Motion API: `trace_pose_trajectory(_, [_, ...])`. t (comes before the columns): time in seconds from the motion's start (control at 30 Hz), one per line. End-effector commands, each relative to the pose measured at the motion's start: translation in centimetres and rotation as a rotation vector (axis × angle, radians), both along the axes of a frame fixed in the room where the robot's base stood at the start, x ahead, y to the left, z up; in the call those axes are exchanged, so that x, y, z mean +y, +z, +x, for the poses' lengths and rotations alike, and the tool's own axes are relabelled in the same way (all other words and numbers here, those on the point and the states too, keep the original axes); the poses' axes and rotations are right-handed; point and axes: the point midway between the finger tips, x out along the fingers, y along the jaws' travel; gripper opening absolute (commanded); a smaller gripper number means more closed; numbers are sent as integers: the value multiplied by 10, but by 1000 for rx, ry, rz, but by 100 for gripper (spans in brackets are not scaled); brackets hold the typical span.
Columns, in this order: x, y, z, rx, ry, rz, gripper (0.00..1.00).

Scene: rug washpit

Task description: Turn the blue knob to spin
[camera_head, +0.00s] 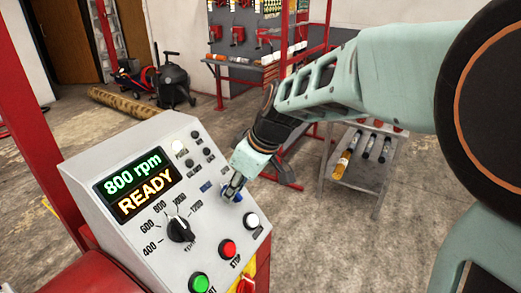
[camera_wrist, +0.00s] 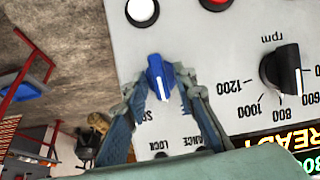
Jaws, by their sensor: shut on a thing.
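The blue knob (camera_wrist: 158,72) sits on the sloped grey control panel (camera_head: 140,168), with a white pointer line facing down in the wrist view. Part of the knob (camera_head: 238,197) shows past my fingers in the head view. My gripper (camera_wrist: 165,88) has one finger on each side of the knob and is shut on it; it reaches the panel from the upper right in the head view (camera_head: 232,188). Lettering starting "SP" shows below the knob, partly hidden by my gripper. The display (camera_head: 135,185) reads "800 rpm" in green and "READY" in orange.
On the panel are a black rpm knob (camera_head: 180,230), a red stop button (camera_head: 227,248), a green button (camera_head: 199,284) and a white button (camera_head: 252,220). A low rack with rolls (camera_head: 362,160) stands behind to the right. Concrete floor lies between.

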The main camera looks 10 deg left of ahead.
Motion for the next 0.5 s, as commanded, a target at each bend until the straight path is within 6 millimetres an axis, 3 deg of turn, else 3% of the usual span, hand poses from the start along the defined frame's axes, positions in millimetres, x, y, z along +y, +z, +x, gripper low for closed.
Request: trace_pose_trajectory(0.5, [-2,-1,4,305,-276,127,1])
